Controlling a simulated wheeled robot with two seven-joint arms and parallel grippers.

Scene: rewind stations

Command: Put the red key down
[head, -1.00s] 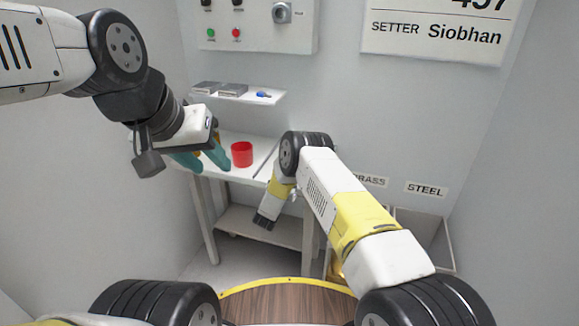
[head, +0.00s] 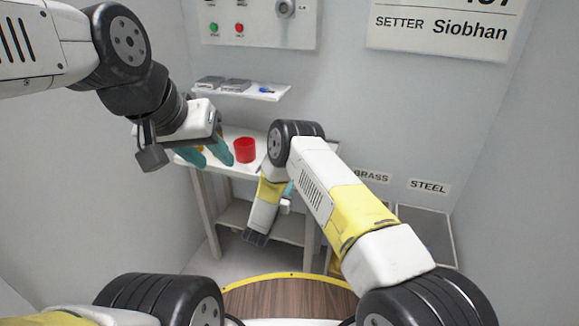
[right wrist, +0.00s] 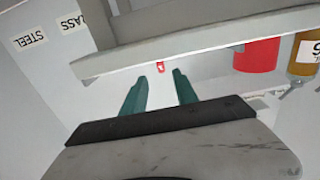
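A small red thing, likely the red key (right wrist: 160,67), shows in the right wrist view just beyond and between the fingertips of my right gripper (right wrist: 159,74). Those teal fingers are spread apart, with a gap on each side of it. What it rests on is not clear. In the head view the key is not visible, and my right forearm hides most of that gripper. My left gripper (head: 205,154) is at the table's left part, its teal fingers apart, with an amber object (head: 200,159) partly seen between them.
A red cup (head: 245,150) stands on the white table (head: 233,169). A shelf (head: 262,95) above holds grey boxes (head: 235,85) and a blue item (head: 266,90). Bins (head: 428,224) stand under the BRASS and STEEL labels. An amber bottle (right wrist: 303,58) shows in the right wrist view.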

